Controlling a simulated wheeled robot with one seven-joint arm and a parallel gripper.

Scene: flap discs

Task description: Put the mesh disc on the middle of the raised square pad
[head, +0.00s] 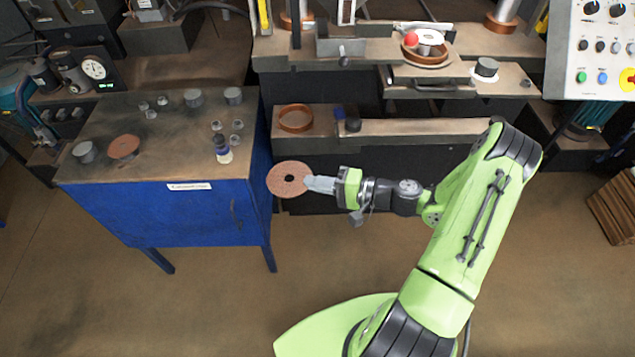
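My gripper (318,184) is shut on the right rim of a round, reddish-brown disc with a dark centre hole, which I take to be the mesh disc (279,188). The disc's face is turned towards the camera. It is held in the air by the right side of the blue cabinet, in front of the machine. The fingertips cover a little of its right edge. I cannot clearly pick out the raised square pad; a grey block (341,48) on the machine has a squarish top, but I cannot tell whether it is the pad.
The blue cabinet (160,210) bears another brown disc (123,147), grey cylinders, small clear pieces and a bottle (222,150). The machine bench (415,130) holds a copper ring (296,118) and a round dish (426,50) with a red ball. A control panel (595,45) stands right.

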